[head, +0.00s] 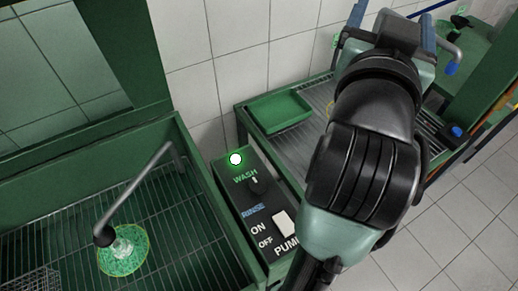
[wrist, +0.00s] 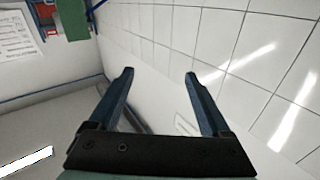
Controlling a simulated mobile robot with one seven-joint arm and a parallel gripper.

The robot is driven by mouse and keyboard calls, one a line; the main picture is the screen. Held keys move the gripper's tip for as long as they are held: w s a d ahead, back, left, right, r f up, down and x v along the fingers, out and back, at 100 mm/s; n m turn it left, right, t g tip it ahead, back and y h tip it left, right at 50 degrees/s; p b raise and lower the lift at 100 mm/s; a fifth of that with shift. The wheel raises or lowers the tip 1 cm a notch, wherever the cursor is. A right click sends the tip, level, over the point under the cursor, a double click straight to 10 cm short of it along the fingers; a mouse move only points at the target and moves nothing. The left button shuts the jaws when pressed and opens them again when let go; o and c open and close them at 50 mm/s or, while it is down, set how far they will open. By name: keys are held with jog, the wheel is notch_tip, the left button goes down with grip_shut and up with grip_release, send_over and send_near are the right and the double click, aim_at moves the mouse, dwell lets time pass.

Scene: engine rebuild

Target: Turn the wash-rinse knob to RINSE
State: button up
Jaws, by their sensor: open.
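The black wash-rinse knob (head: 260,187) is on the dark control panel (head: 232,203) of a green box in the head view. Its white mark is towards the upper left, near the WASH label, and the RINSE label is below it. My gripper (head: 393,16) is at the top right of the head view, well apart from the knob, pointing away from the panel. In the wrist view my gripper (wrist: 159,74) has its two blue fingers spread with nothing between them. The knob is not in the wrist view.
A white pump switch (head: 284,224) is below the knob. A wash basin with a grating and bent spout (head: 140,190) is left. A green tray (head: 274,112) lies on the bench behind. My arm covers the area right of the panel.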

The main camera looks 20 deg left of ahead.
jog(key=w+r+m+g+p, duration=0.2)
jog(key=p, duration=0.3)
jog(key=m+g+p, duration=0.2)
jog(key=m+g, duration=1.4)
jog(key=m, duration=0.2)
send_over(257, 184)
notch_tip(257, 184, down, 24)
jog(key=shift+g, duration=0.3)
notch_tip(257, 184, down, 13)
jog(key=b, duration=0.4)
jog(key=shift+f, duration=0.2)
grip_shut()
